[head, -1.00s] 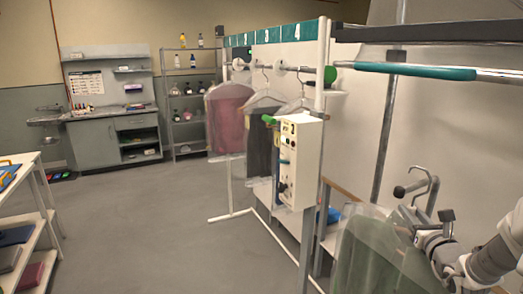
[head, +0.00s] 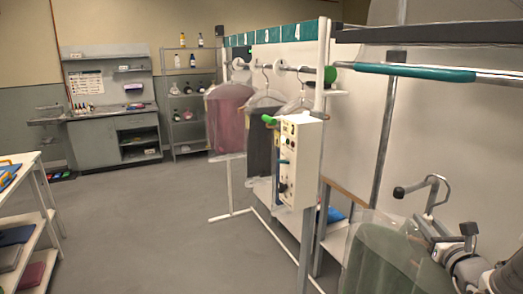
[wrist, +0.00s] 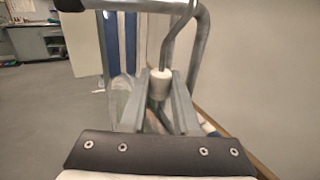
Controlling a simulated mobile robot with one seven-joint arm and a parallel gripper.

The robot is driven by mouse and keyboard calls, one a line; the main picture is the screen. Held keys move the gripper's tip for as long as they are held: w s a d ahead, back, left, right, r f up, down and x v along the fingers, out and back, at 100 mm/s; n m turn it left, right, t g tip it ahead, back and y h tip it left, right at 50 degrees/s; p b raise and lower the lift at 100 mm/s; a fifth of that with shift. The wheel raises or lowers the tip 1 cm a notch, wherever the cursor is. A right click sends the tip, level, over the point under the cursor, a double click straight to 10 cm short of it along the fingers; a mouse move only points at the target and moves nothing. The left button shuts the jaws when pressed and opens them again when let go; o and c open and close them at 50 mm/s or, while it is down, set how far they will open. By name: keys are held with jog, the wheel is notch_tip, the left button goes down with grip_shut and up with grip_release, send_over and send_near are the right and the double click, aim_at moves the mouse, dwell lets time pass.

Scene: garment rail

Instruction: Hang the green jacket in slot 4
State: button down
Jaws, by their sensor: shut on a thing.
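The green jacket (head: 390,262) hangs in a clear cover at the lower right of the head view, cut off by the bottom edge. My gripper (head: 452,240) is beside its top, with the grey hanger hook (head: 433,190) standing up above. In the wrist view, my gripper (wrist: 159,95) is shut on the hanger's white neck (wrist: 160,82), and the hook (wrist: 198,40) rises above it. The garment rail (head: 300,68) runs behind a white upright, under green number plates (head: 290,33). The plates' digits are too small to read surely.
A red garment (head: 228,115) and a dark grey garment (head: 262,145) hang on the rail in clear covers. A white control box (head: 300,160) juts out by the post. A teal-sleeved bar (head: 415,70) crosses the upper right. The floor at left of the rail is clear.

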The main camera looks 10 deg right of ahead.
jog(key=shift+s+d+r, duration=0.1)
jog(key=shift+s+d, duration=0.1)
jog(key=shift+s, duration=0.45)
jog(key=shift+s+d, duration=0.2)
jog(key=shift+s, duration=0.45)
jog(key=shift+a, duration=0.1)
